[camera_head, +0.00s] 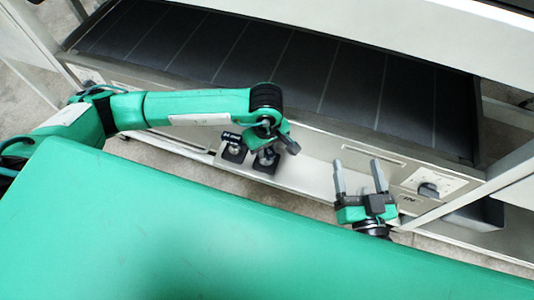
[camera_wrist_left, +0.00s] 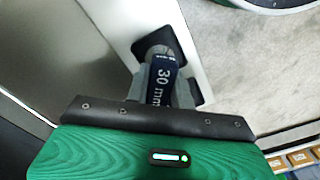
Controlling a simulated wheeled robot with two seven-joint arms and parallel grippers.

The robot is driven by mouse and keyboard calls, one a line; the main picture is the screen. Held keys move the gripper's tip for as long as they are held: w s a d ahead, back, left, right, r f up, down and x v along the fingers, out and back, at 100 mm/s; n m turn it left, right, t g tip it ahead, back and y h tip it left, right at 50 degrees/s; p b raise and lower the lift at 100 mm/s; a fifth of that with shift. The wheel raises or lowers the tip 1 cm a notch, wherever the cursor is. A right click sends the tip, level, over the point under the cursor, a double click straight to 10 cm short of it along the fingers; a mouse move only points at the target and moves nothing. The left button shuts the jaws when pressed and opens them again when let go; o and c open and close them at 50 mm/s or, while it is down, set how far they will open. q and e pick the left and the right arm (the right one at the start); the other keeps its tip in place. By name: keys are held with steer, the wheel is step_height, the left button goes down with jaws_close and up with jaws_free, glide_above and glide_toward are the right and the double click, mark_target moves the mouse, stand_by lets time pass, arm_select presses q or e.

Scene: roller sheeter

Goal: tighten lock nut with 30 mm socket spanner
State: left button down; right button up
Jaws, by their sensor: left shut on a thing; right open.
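My left gripper (camera_head: 272,143) is shut on the 30 mm socket spanner (camera_wrist_left: 163,82), seen between its fingers in the left wrist view. The spanner has a dark blue band with white "30 mm" lettering. Its far end is at a black square holder (camera_wrist_left: 190,88); I cannot tell whether it is seated or lifted clear. In the head view the gripper and wrist hide most of the spanner. My right gripper (camera_head: 360,178) is open and empty, its grey fingers apart, in front of the machine's front panel. I cannot make out the lock nut in either view.
A second labelled tool on a black base (camera_head: 232,150) stands just left of the held one. The sheeter's dark slatted bed (camera_head: 300,75) lies behind. A dial (camera_head: 428,190) sits on the front panel at the right. My green body fills the foreground.

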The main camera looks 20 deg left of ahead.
arm_select(q)
steer(key=shift+r+p, duration=1.25)
steer(key=shift+r, duration=1.3)
